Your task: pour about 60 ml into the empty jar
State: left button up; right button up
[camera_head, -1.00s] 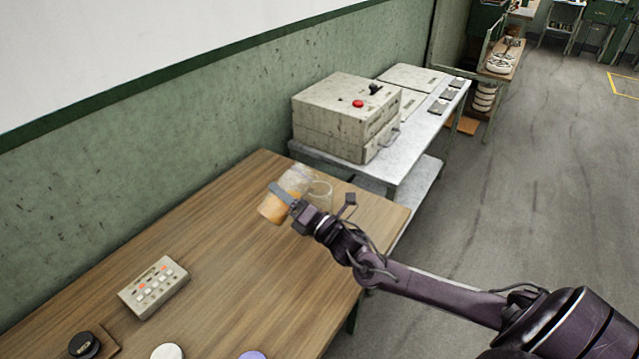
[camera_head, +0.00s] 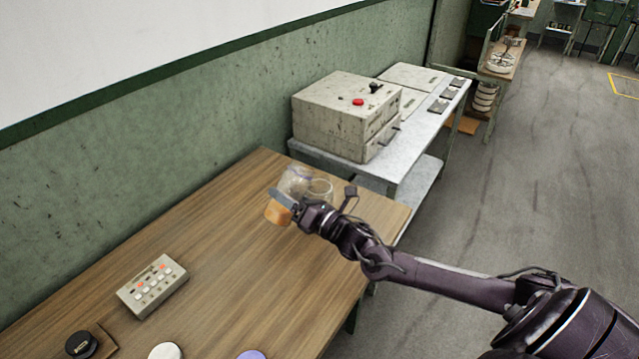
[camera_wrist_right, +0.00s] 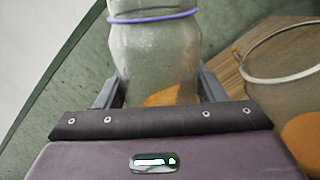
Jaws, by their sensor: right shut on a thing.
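My right gripper (camera_head: 284,198) is shut on a clear glass jar (camera_head: 297,180) above the far end of the wooden table. In the right wrist view this held jar (camera_wrist_right: 155,48) has a purple ring round its neck and stands between the fingers, with amber content low in it. In the head view the jar looks tilted, its amber part (camera_head: 277,213) to the lower left. A second clear jar (camera_head: 321,187) is close beside it, partly hidden by my gripper. Its rim (camera_wrist_right: 285,79) shows at right in the wrist view, with amber below. My left gripper is out of view.
The wooden table (camera_head: 215,240) has a button box (camera_head: 152,286), a black round item (camera_head: 81,344), a white disc (camera_head: 165,352) and a purple disc (camera_head: 251,355) at its near end. A metal bench with a grey machine (camera_head: 345,115) stands beyond. The table's middle is clear.

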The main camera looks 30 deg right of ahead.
aim_at(285, 222)
jog(key=f+n+b, duration=0.1)
jog(key=f, duration=0.1)
jog(key=f+n+b, duration=0.1)
jog(key=f+b, duration=0.1)
jog(key=a+f+n+b, duration=0.1)
jog(key=f+b, duration=0.1)
jog(key=shift+n+g, duration=0.3)
jog(key=shift+g, duration=0.1)
jog(key=n, duration=0.1)
jog(key=f+n, duration=0.1)
jog(key=n, duration=0.1)
jog(key=n+g, duration=0.1)
jog(key=shift+s+a+f+b, duration=0.1)
jog(key=shift+a+f+b, duration=0.1)
jog(key=shift+a+b, duration=0.2)
dwell(1.9)
